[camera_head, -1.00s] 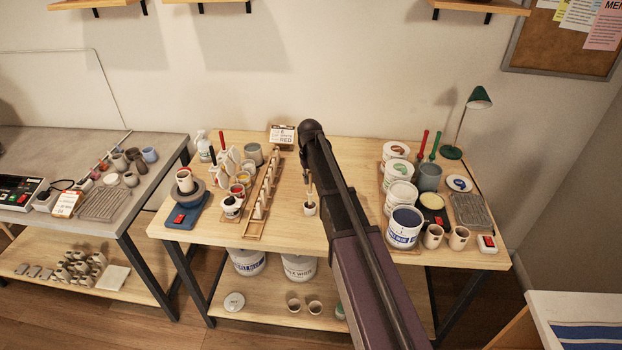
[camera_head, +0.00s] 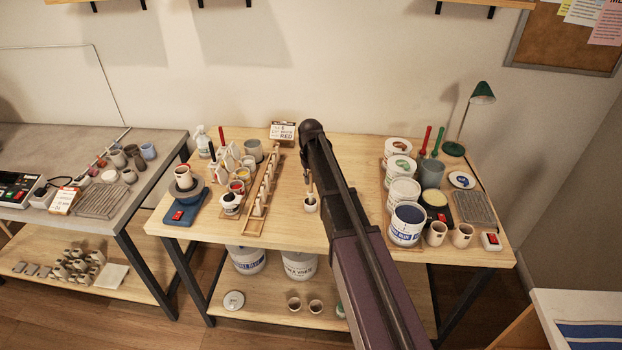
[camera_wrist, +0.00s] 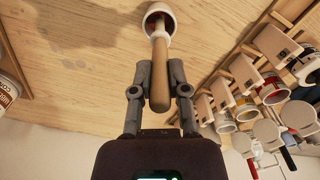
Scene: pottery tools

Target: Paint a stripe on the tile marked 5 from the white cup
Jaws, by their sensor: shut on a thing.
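A brush with a wooden handle (camera_wrist: 159,72) stands in a small white cup (camera_wrist: 158,20) on the table. My gripper (camera_wrist: 159,84) is shut on the handle, above the cup. In the head view the handle (camera_head: 311,190) and cup (camera_head: 311,206) show just left of my arm, which hides most of my gripper. The brush's bristles are hidden inside the cup. Several small paint cups (camera_head: 230,204) stand left of the rack; which one is the white cup is unclear.
A printed card (camera_head: 283,131) stands behind the rack. A blue paint bucket (camera_head: 406,226), other tubs and a green lamp (camera_head: 482,94) are at the right. The wooden table (camera_head: 288,215) is bare between the rack and the brush cup.

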